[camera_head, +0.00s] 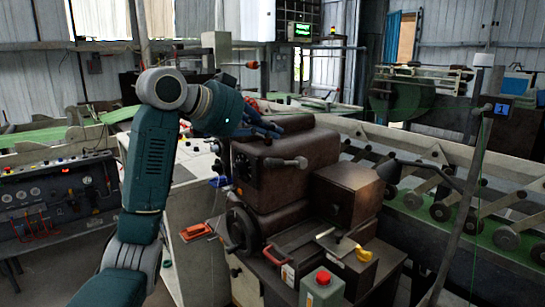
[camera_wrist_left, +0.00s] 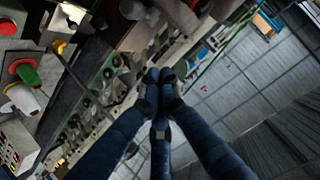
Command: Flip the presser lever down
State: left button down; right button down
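A brown machine (camera_head: 290,150) stands in the middle of the head view. A short grey lever (camera_head: 286,162) sticks out from its upper front, roughly level. A pale-handled lever (camera_head: 326,233) and a yellow handle (camera_head: 363,253) sit lower, on its front right. I cannot tell which one is the presser lever. My left gripper (camera_head: 264,127) is over the machine's upper left edge, above and behind the grey lever and apart from it. In the left wrist view its dark fingers (camera_wrist_left: 159,82) come together at the tips, with nothing seen between them. My right gripper is not in view.
A handwheel (camera_head: 241,229) is on the machine's left front. A green box with a red button (camera_head: 322,287) stands in front. A control panel (camera_head: 58,203) is at the left. A roller conveyor (camera_head: 470,205) and a slanted pole (camera_head: 465,190) are at the right.

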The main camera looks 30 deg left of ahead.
pick_arm(q)
jog(key=shift+n+y, duration=0.3)
jog(key=shift+n, duration=0.4)
jog(key=s+a+r, duration=0.1)
jog(key=s+a, duration=0.1)
jog(key=s+a+r, duration=0.1)
jog(key=s, duration=0.1)
jog(key=shift+a+r, duration=0.2)
jog(key=shift+r, duration=0.1)
jog(key=shift+w+d, duration=0.1)
jog(key=p, duration=0.2)
send_over(273, 159)
notch_tip(273, 159, down, 4)
jog(key=f, duration=0.3)
jog(key=shift+w+f+b, duration=0.2)
jog(key=shift+f+b, duration=0.1)
jog(key=shift+s+f, duration=0.15)
jog(key=shift+f, duration=0.2)
